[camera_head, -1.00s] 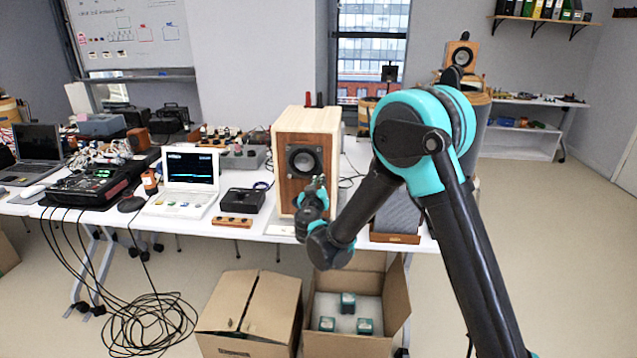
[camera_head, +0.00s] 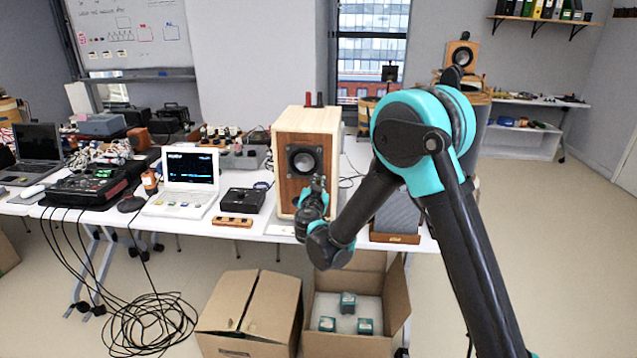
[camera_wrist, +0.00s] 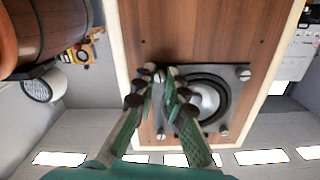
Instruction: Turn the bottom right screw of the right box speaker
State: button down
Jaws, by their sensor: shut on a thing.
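The box speaker (camera_head: 307,130) stands upright on the white table, with a walnut front and pale wooden sides. Its dark driver plate and grey cone fill the middle of the wrist view (camera_wrist: 208,98), which is upside down. Screw heads show at the plate's corners, among them one at the wrist view's upper right (camera_wrist: 243,74). My gripper (camera_wrist: 160,75) is shut on the plate's screw at the upper left there, which is the speaker's bottom right. The fingertips mostly hide this screw. In the head view my gripper (camera_head: 319,183) is in front of the speaker's lower right front.
A white laptop (camera_head: 188,182) and a black box (camera_head: 243,200) are left of the speaker. A dark grey panel (camera_head: 398,215) stands close on its right. Cardboard boxes (camera_head: 250,308) are on the floor below.

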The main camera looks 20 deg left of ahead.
jog(key=c, duration=1.6)
grip_release()
jog(key=shift+o, duration=0.2)
jog(key=v, duration=1.2)
